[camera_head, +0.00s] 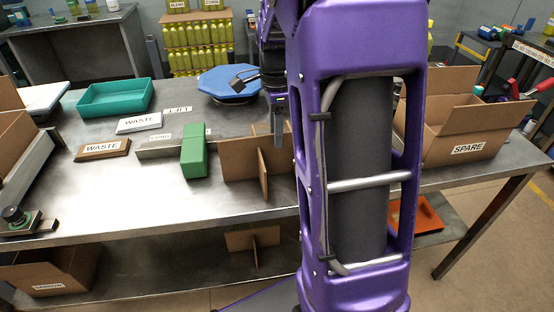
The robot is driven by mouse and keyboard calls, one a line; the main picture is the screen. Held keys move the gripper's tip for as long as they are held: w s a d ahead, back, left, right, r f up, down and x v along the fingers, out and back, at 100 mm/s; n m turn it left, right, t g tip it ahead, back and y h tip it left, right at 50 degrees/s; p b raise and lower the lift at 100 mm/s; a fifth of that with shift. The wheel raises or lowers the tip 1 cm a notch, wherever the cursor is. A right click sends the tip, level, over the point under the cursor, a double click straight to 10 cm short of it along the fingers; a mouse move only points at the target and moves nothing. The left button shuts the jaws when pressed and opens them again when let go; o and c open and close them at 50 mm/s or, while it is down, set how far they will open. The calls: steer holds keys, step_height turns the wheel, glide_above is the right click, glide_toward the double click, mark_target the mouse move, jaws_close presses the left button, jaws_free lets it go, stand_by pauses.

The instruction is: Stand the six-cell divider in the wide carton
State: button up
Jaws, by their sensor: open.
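A brown cardboard divider (240,158) of crossed panels stands upright on the steel table, left of my arm. My arm hides its right side, so I cannot count its cells. Another crossed cardboard divider (240,240) is on the lower shelf. My gripper (277,125) is open, pointing down just above and behind the table divider, partly hidden by my arm; it holds nothing that I can see. An open carton (15,140) is cut off at the left edge. An open carton labelled SPARE (440,145) stands at the right. I cannot tell which carton is the wide one.
A green block (194,155) stands by a labelled metal bar (160,149), left of the divider. A small carton (50,272) sits below.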

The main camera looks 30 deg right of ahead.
steer(key=b, duration=0.2)
glide_above(277, 173)
steer(key=shift+w+d+f, duration=0.1)
steer(key=shift+f, duration=3.05)
jaws_close()
